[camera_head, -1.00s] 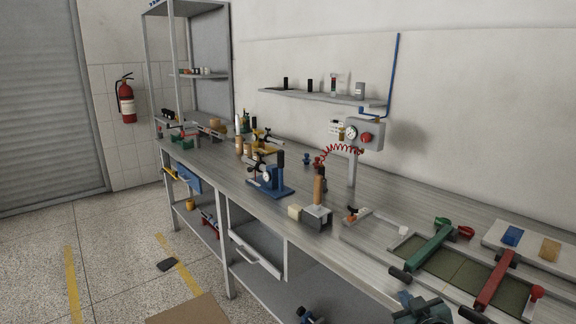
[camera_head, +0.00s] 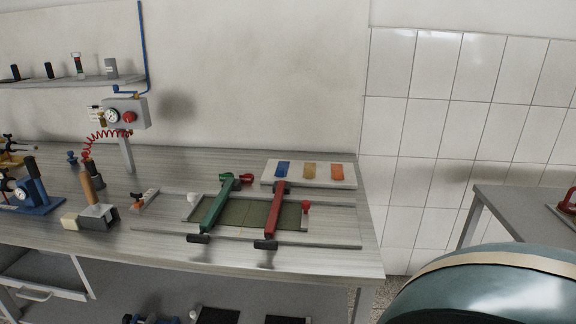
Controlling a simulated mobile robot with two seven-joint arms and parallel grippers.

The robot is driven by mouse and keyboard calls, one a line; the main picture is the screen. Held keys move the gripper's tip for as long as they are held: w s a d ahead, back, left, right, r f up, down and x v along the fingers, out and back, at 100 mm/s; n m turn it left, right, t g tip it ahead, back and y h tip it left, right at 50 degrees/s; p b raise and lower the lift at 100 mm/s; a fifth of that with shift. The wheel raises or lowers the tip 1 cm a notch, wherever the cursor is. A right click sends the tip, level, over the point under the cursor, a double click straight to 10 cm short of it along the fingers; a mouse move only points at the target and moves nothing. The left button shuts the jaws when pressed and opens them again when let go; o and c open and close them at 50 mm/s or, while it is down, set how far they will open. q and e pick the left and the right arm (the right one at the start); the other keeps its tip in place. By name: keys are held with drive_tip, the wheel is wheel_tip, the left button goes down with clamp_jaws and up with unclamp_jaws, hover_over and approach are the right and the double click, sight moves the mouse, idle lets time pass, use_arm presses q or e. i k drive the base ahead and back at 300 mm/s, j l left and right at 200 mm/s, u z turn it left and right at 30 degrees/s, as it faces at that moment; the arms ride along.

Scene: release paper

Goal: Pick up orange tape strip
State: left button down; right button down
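The orange tape strip (camera_head: 337,171) lies on the right part of a pale board (camera_head: 349,183) at the back right of the workbench. A tan strip (camera_head: 309,171) is to its left, and a blue strip (camera_head: 283,169) is farther left on the same board. The orange strip is unobstructed in the head view. Neither of my grippers is in view.
In front of the board is a frame with dark green panels (camera_head: 239,212), crossed by a green bar (camera_head: 216,206) and a red bar (camera_head: 277,212). A grey side table (camera_head: 502,199) stands at right. A large teal rounded shape, unclear, fills the lower right corner.

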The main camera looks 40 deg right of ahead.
sight(337, 174)
drive_tip(key=z, duration=1.75)
